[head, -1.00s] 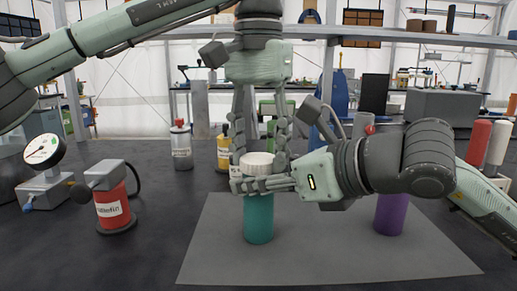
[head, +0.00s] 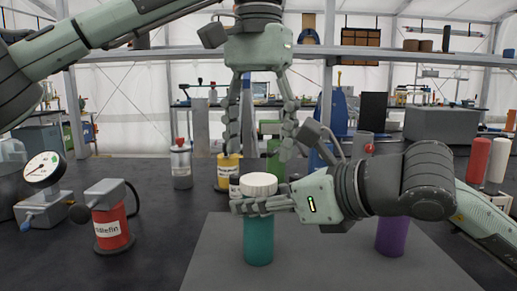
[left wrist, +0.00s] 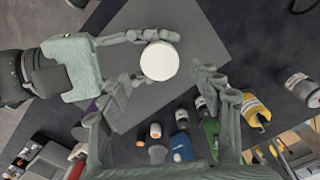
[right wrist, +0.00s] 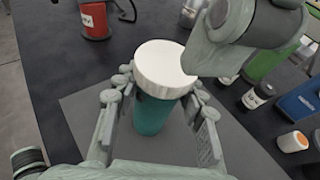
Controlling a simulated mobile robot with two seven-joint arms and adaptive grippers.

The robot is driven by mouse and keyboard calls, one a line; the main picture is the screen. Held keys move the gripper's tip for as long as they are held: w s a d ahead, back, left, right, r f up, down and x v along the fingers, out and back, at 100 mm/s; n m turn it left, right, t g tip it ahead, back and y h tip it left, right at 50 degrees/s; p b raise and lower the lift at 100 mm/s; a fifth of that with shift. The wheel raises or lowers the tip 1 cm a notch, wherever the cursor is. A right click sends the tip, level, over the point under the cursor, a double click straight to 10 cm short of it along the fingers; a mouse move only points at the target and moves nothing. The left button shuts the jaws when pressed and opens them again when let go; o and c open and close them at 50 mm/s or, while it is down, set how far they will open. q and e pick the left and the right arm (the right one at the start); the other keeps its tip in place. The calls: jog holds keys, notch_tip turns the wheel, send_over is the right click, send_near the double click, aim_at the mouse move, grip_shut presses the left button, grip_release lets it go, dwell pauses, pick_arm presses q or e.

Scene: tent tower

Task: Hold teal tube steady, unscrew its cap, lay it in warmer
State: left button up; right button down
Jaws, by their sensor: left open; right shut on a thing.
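The teal tube (head: 258,240) stands upright on the grey mat, with its white ribbed cap (head: 258,185) on top. My right gripper (head: 265,205) is shut around the tube just below the cap; its fingers also flank the tube in the right wrist view (right wrist: 160,92). My left gripper (head: 262,155) is open and empty, pointing down, with its fingertips apart and a little above the cap. In the left wrist view the cap (left wrist: 159,61) lies beyond and between the open fingers. I cannot identify the warmer for sure in these views.
A purple tube (head: 392,235) stands on the grey mat (head: 320,265), behind my right forearm. A red container (head: 112,228) and a gauge device (head: 42,175) are at the left. Yellow (head: 229,172) and green bottles stand behind the tube. The mat's front is clear.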

aim_at(259, 179)
pick_arm(q)
notch_tip(259, 179, up, 3)
jog(key=m, duration=0.2)
jog(key=shift+f+m, duration=0.1)
jog(key=shift+m, duration=0.3)
notch_tip(259, 179, down, 8)
jog(key=shift+r, duration=0.2)
jog(key=c, duration=1.2)
jog(key=n, duration=0.3)
